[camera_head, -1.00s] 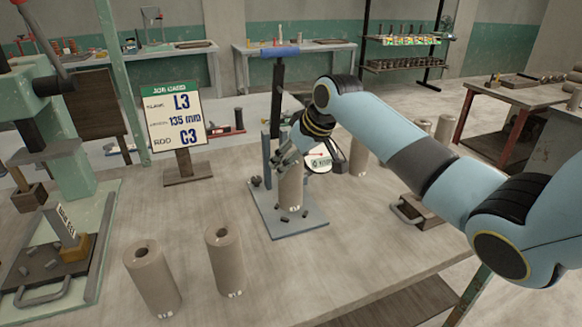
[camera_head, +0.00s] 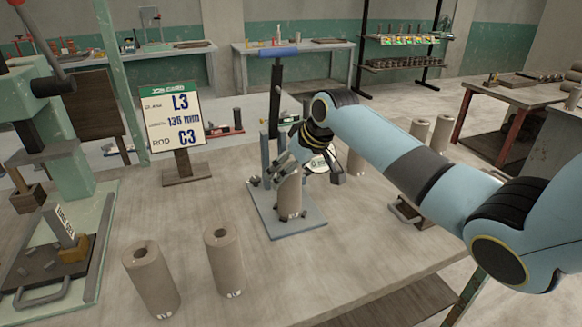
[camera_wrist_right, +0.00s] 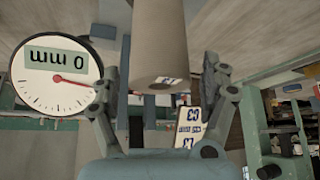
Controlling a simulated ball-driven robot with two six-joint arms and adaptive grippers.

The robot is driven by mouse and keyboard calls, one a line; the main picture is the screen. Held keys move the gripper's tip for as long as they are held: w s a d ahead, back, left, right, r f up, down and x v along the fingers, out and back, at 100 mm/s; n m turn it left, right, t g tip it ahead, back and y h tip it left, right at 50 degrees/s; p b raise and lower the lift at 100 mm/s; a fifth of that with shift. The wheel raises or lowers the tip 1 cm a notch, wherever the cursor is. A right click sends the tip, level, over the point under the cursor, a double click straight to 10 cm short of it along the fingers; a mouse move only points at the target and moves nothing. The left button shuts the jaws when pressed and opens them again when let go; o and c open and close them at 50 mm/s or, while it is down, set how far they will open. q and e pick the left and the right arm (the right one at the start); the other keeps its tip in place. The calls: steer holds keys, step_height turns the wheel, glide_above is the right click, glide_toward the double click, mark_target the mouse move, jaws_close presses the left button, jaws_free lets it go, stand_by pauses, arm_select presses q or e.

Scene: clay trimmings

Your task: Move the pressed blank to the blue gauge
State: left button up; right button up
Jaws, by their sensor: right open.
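The blue gauge (camera_head: 262,212) has a blue-grey base plate and an upright post with a blue top. Its white dial (camera_wrist_right: 57,75) shows upside down in the right wrist view, reading 0 mm. A grey-brown hollow clay blank (camera_head: 290,201) stands upright on the gauge plate. My right gripper (camera_head: 308,168) is at the upper part of this blank, jaws apart. In the right wrist view the blank (camera_wrist_right: 158,42) lies between the open fingers (camera_wrist_right: 158,88); contact cannot be told. My left gripper is not in view.
Two upright blanks (camera_head: 150,278) (camera_head: 223,260) stand at the table's front. The job card (camera_head: 175,120) reads L3, 135 mm, C3. A green press (camera_head: 70,165) stands at the left. More blanks stand behind my right arm.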

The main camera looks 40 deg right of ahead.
steer(key=a+v, duration=0.1)
steer(key=v, duration=1.1)
steer(key=shift+d+r, duration=0.2)
steer(key=shift+d, duration=0.25)
